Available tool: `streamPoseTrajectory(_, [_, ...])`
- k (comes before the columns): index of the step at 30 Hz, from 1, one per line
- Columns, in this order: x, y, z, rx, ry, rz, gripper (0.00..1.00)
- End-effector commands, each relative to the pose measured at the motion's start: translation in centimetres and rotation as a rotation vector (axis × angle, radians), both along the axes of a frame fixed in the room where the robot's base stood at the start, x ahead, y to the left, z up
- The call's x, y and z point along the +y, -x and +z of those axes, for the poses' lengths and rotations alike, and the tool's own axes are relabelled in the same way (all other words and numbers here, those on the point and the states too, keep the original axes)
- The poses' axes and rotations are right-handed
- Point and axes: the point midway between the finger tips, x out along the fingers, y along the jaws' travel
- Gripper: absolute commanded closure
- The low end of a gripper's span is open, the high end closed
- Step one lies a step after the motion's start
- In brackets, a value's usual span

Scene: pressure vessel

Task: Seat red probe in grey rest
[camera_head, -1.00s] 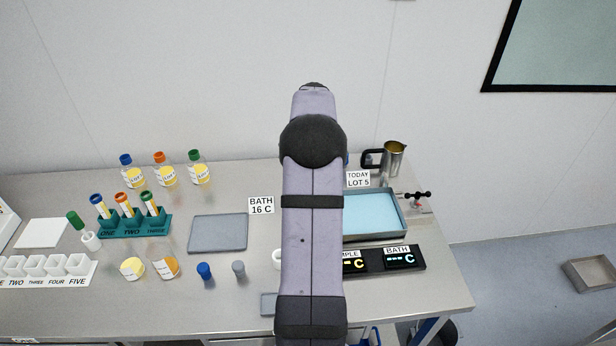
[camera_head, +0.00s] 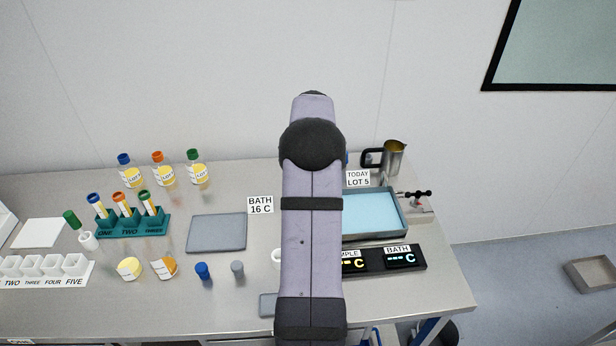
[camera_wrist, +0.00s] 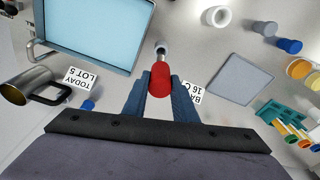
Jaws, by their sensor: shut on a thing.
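The red probe (camera_wrist: 159,80) is held between the two blue fingers of my gripper (camera_wrist: 159,88) in the wrist view. My gripper is shut on its red body. Its thin metal shaft points away from the gripper toward a small light-grey round piece (camera_wrist: 161,46), which looks like the grey rest. I cannot tell whether the shaft touches that piece, is inside it or is above it. In the head view my arm hides the gripper, the probe and this spot.
The blue bath tray (camera_wrist: 95,75) is beside the probe, with a metal jug (camera_wrist: 26,88) and lot sign (camera_wrist: 82,78) near it. A white cup (camera_wrist: 218,17) and grey mat (camera_wrist: 240,80) lie on the other side. A teal tube rack (camera_head: 133,228) stands farther left.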

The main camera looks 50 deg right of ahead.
Motion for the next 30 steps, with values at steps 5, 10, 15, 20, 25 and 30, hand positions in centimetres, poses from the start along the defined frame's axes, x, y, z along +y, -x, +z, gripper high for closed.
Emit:
streamPoseTrajectory(5, [0.0,0.0,-1.7,-0.001,0.001,0.0,0.98])
streamPoseTrajectory(10, [0.0,0.0,-2.6,0.0,0.0,0.0,0.98])
streamPoseTrajectory(15, [0.0,0.0,-3.0,-0.001,0.001,0.0,0.98])
streamPoseTrajectory(20, [0.0,0.0,-3.0,-0.001,0.001,0.0,0.98])
streamPoseTrajectory(25, [0.0,0.0,-3.0,-0.001,0.001,0.0,0.98])
streamPoseTrajectory(30, [0.0,0.0,-3.0,-0.001,0.001,0.0,0.98])
